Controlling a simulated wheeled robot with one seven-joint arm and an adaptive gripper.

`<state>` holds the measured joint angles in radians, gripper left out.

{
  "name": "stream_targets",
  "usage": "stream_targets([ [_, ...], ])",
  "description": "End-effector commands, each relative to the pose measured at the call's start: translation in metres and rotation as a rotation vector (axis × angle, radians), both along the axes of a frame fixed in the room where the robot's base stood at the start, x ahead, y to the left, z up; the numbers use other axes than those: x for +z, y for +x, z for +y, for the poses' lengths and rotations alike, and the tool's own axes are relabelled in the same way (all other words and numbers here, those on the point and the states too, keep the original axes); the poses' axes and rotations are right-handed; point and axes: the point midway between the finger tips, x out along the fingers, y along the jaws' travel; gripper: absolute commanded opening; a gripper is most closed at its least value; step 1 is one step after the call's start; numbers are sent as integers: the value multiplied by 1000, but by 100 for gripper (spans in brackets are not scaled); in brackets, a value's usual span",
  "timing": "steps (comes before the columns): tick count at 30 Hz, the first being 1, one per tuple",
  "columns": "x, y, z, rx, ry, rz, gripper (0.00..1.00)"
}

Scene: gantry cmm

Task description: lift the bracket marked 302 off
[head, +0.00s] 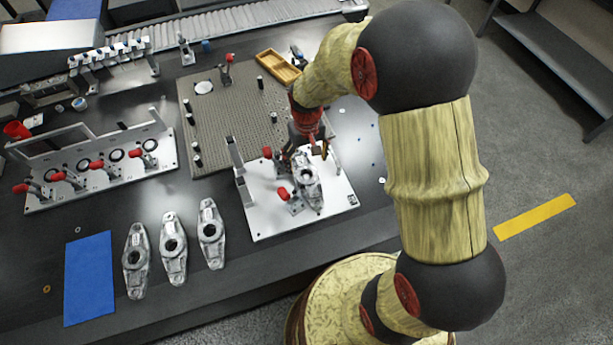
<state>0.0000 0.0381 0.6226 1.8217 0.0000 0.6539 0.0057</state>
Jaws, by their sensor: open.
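A grey metal bracket (308,184) sits on a light metal fixture plate (264,222) fitted with red-handled clamps. Three similar brackets lie in a row on the dark table, a left one (136,259), a middle one (173,247) and a right one (211,233). No number can be read on any bracket, so I cannot tell which is 302. My gripper (317,150) is open over the far end of the bracket on the fixture. The arm and clamps partly hide this area, and I cannot tell whether the fingers touch the bracket.
Red-handled clamps (284,194) and an upright post (235,158) stand on the fixture. Behind it is a perforated plate (228,130) with pegs and a yellow tray (278,67). Another clamp fixture (160,165) stands left. A blue mat (89,279) lies at front left.

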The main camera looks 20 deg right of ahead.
Motion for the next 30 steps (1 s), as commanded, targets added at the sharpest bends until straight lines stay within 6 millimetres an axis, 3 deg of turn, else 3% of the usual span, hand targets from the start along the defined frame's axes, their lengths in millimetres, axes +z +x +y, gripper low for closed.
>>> stream_targets([
  [14,-44,-1,0,0,0,7,76],
  [21,-79,-2,1,0,0,7,76],
  [30,-83,-2,1,0,0,4,76],
])
